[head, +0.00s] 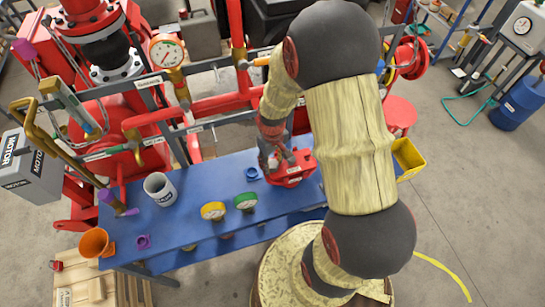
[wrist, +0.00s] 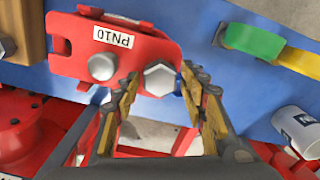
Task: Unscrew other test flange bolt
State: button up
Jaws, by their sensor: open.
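The red test flange (head: 296,172) sits at the back right part of the blue bench, partly hidden by my arm. In the wrist view the flange (wrist: 64,62) is a red plate with a "PN10" label. Two grey hex bolt heads show along its near edge, a left bolt (wrist: 102,67) and a right bolt (wrist: 160,79). My gripper (wrist: 160,76) is open, with one finger on each side of the right bolt head. The fingertips are close to the head; I cannot tell whether they touch it. The left bolt is outside the fingers.
The blue bench (head: 185,225) also holds a white mug (head: 159,190), a yellow roll (head: 212,211), a green roll (head: 245,201), a blue ring (head: 252,174) and an orange cup (head: 95,242). Red pipework (head: 215,103) with a gauge (head: 167,52) stands behind. A yellow bin (head: 408,158) is at right.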

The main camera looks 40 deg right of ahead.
jog(key=shift+f, duration=0.45)
jog(key=shift+c, duration=0.2)
jog(key=c, duration=0.9)
jog(key=shift+c, duration=0.2)
